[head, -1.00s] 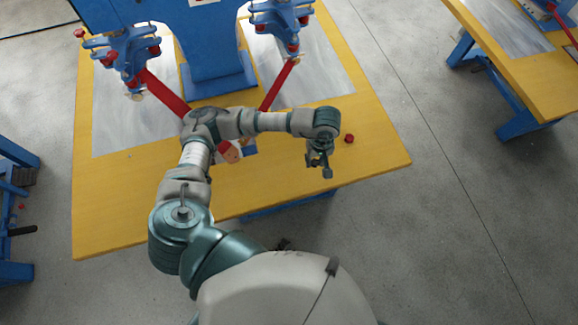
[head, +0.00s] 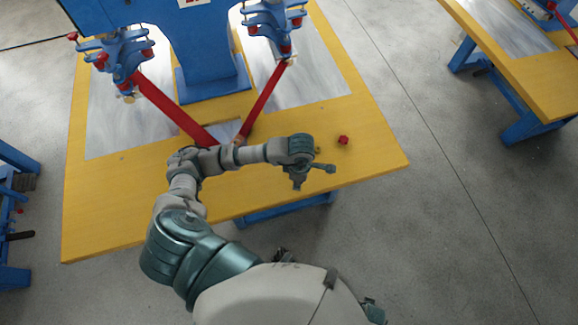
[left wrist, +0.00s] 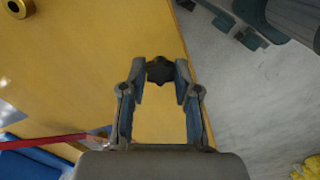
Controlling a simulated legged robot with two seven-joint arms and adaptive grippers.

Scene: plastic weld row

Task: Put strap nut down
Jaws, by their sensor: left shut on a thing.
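In the left wrist view a dark, star-shaped knob (left wrist: 160,71), which I take for the strap nut, sits between the fingertips of my left gripper (left wrist: 161,78). The gripper is shut on it, with the yellow table top behind. In the head view my left gripper (head: 314,176) is over the table's front edge, right of centre; the nut cannot be made out there. My right gripper is not in view.
The yellow table (head: 120,205) has bare room at its front left. A small red part (head: 343,140) lies behind and right of the gripper. A brass ring (left wrist: 17,7) shows in the left wrist view. Red straps (head: 172,108) run down from blue clamps (head: 118,55).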

